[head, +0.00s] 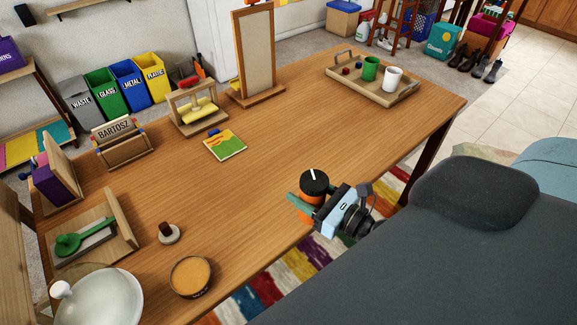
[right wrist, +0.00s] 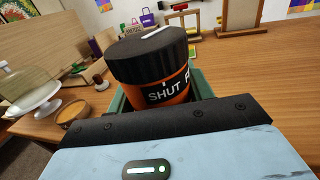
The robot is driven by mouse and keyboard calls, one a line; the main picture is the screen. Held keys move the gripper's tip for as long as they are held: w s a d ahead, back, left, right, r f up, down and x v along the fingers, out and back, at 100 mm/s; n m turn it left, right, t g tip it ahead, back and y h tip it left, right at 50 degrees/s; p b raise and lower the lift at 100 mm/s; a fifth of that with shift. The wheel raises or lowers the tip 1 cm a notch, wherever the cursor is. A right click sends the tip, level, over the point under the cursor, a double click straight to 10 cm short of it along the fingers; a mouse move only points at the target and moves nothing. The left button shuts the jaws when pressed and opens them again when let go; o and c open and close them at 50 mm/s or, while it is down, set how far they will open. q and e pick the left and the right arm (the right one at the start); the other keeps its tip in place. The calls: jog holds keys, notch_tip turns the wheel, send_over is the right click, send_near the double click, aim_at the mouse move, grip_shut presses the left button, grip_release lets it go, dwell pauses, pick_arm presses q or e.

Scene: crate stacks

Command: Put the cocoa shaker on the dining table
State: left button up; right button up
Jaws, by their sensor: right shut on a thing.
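The cocoa shaker (head: 314,182) has a black ridged lid with a white mark and an orange body. It looks roughly upright at the front edge of the wooden dining table (head: 290,115). In the right wrist view the shaker (right wrist: 152,58) fills the middle, with "SHUT" lettering on a black band. My right gripper (head: 306,205) is shut on its body with green fingers. The shaker's base is hidden, so I cannot tell whether it touches the tabletop. My left gripper is not in view.
A tray (head: 402,97) with a green mug (head: 370,69) and a white mug (head: 392,78) stands at the far end. A round tin (head: 190,277), a glass dome (head: 98,300) and a colourful tile (head: 225,144) are on the left part. The table's middle is clear.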

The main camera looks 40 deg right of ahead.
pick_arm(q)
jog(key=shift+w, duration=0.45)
pick_arm(e)
jog(key=w+d+f, duration=0.1)
jog(key=w+d, duration=0.2)
jog(key=w, duration=0.9)
jog(key=shift+w, duration=0.2)
jog(key=shift+f+b, duration=1.3)
jog(key=shift+f, duration=0.6)
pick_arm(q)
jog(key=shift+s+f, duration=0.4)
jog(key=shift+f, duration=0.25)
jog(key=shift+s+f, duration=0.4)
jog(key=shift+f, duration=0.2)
pick_arm(e)
jog(key=shift+r, duration=0.1)
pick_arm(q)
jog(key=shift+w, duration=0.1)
pick_arm(e)
jog(key=shift+f, duration=0.25)
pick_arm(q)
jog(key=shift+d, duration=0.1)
pick_arm(e)
jog(key=o, duration=1.1)
jog(key=shift+o, duration=0.2)
